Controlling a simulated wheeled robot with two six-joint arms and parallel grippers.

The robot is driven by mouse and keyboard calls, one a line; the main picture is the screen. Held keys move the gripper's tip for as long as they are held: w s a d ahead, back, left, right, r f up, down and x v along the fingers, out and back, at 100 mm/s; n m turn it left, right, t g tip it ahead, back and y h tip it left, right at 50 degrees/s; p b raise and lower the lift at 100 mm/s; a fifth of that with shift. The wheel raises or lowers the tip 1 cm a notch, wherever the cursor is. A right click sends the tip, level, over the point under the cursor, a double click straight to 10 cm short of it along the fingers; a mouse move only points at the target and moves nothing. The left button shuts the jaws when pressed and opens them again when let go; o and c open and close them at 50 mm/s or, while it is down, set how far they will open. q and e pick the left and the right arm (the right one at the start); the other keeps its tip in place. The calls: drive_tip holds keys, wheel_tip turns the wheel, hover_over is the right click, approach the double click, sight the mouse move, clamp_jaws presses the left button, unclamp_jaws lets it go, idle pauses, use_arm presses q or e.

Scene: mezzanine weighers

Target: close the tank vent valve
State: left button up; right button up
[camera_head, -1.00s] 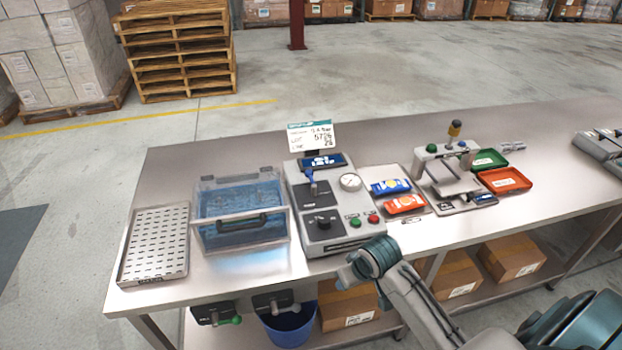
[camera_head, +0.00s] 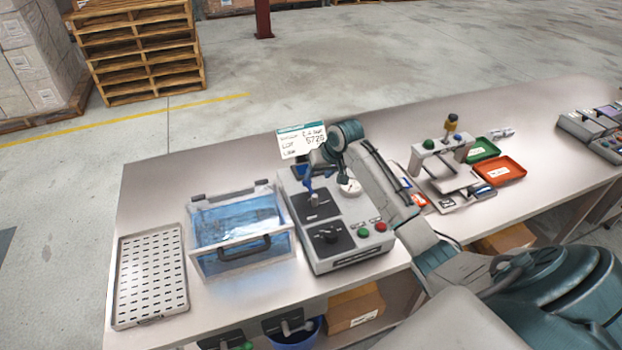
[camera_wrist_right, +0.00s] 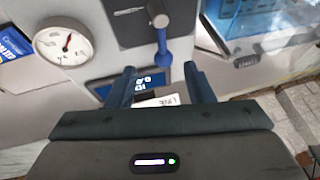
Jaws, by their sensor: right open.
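A grey console (camera_head: 350,255) stands on the bench beside a clear lidded tank of blue liquid (camera_head: 240,228). A small valve with a blue lever (camera_head: 309,186) sits on the console's upper dark plate. In the right wrist view the blue lever (camera_wrist_right: 163,48) hangs from a grey hub, its tip pointing towards my fingers. My right gripper (camera_head: 321,161) is over the back of the console, close to the lever. In the wrist view its open fingers (camera_wrist_right: 161,82) stand either side of the lever's line, with nothing between them. My left gripper is not in view.
A round gauge (camera_wrist_right: 63,41) and a lit display (camera_wrist_right: 140,84) are close to the fingers. A sign (camera_head: 301,141) stands behind the console. A slotted tray (camera_head: 150,275) lies left.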

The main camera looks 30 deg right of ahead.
sight(309, 184)
drive_tip(key=x, duration=0.2)
drive_tip(key=p+x, duration=0.1)
drive_tip(key=x, duration=0.1)
drive_tip(key=w+x, duration=0.1)
drive_tip(key=x, duration=0.2)
drive_tip(key=shift+a+r, duration=0.15)
drive_tip(key=shift+r, duration=0.1)
drive_tip(key=shift+f+p, duration=0.15)
drive_tip(key=shift+p, duration=0.15)
drive_tip(key=shift+s, duration=0.25)
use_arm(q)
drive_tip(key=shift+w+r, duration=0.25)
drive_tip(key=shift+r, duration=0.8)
use_arm(e)
drive_tip(key=shift+w+f, duration=0.1)
drive_tip(key=shift+f, duration=0.05)
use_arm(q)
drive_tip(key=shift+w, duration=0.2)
use_arm(e)
drive_tip(key=shift+w, duration=0.15)
clamp_jaws()
